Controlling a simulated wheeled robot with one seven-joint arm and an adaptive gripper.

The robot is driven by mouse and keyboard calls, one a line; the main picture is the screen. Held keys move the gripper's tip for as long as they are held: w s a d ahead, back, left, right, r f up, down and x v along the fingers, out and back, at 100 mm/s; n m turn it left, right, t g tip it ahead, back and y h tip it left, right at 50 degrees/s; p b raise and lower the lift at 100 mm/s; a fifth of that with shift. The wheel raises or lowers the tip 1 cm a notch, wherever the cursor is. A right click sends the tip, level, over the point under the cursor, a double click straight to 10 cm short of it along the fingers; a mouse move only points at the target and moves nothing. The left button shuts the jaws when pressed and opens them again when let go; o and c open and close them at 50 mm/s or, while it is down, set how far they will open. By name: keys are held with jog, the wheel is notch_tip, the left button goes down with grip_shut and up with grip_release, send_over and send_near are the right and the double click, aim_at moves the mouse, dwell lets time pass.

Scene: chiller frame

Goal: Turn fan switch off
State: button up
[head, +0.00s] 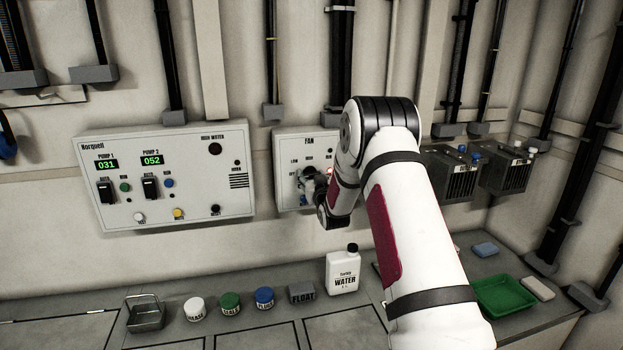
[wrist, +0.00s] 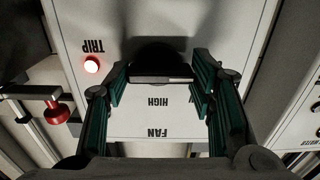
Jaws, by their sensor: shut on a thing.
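The fan panel (head: 285,142) is a pale box on the wall, marked FAN, right of the big pump panel. My gripper (head: 311,183) is at its front, and my arm hides its right part. In the wrist view, which shows the panel (wrist: 135,125) upside down, my gripper (wrist: 160,82) is shut on the dark fan switch (wrist: 158,55), one finger on each side. The HIGH label lies between the fingers. The switch's pointing direction cannot be told. A red TRIP light (wrist: 92,65) glows beside it.
The pump panel (head: 165,195) with switches and buttons hangs left. A red knob (wrist: 56,112) shows in the wrist view.

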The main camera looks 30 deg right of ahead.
jog(key=o, duration=1.2)
jog(key=shift+c, duration=0.2)
jog(key=v, duration=1.2)
